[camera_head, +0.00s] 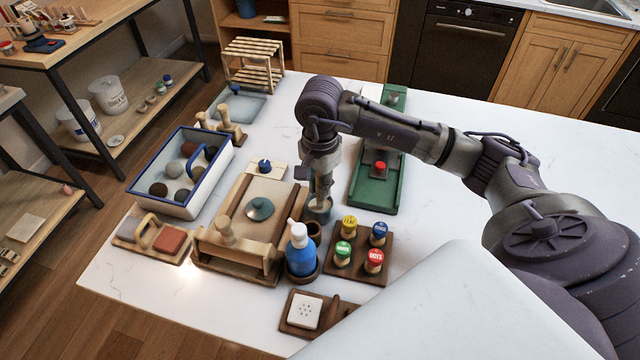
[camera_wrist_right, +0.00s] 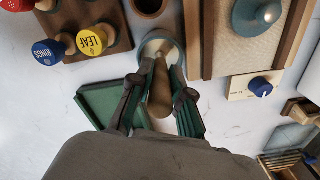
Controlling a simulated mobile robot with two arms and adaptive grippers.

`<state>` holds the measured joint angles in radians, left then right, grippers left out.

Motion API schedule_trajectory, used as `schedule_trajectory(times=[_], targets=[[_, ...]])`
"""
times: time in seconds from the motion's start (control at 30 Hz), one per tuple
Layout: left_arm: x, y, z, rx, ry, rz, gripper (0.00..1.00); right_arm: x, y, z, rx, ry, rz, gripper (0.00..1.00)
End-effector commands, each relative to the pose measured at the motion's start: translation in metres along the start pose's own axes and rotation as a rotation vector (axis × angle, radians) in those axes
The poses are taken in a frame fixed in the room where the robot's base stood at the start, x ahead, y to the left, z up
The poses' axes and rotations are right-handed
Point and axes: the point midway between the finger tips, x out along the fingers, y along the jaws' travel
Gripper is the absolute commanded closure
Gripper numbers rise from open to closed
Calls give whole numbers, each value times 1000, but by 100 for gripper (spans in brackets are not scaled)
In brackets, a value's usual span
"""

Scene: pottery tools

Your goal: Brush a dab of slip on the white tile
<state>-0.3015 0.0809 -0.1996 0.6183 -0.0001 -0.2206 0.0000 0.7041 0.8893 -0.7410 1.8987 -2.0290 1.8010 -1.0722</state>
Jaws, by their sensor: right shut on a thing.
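My right gripper (camera_head: 322,196) points down and is shut on a wooden-handled tool, likely the brush (camera_wrist_right: 158,88). The tool's far end reaches into a small blue-grey pot (camera_head: 319,212) below the gripper. In the right wrist view the pot's rim (camera_wrist_right: 180,50) circles the tool's end, and the contents are mostly hidden. A white square tile with dark dots (camera_head: 305,312) lies on a small wooden board at the front, apart from the gripper. My left gripper is not in view.
A blue bottle (camera_head: 301,256) stands close in front of the pot. A stamp board (camera_head: 375,273) is to the right, a green tray (camera_head: 374,193) behind it. A wooden slab frame (camera_head: 215,248) and blue-rimmed bin (camera_head: 168,207) are left. The counter's right side behind my arm is clear.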

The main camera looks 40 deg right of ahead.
Motion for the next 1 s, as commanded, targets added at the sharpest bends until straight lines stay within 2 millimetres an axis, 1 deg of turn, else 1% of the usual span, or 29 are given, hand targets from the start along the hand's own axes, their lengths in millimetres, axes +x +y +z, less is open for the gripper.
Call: schedule_trajectory(times=[0.7,1.0], targets=[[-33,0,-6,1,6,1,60,-68,0,0,1,1,-2,100],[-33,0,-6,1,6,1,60,-69,0,0,0,1,0,100]])
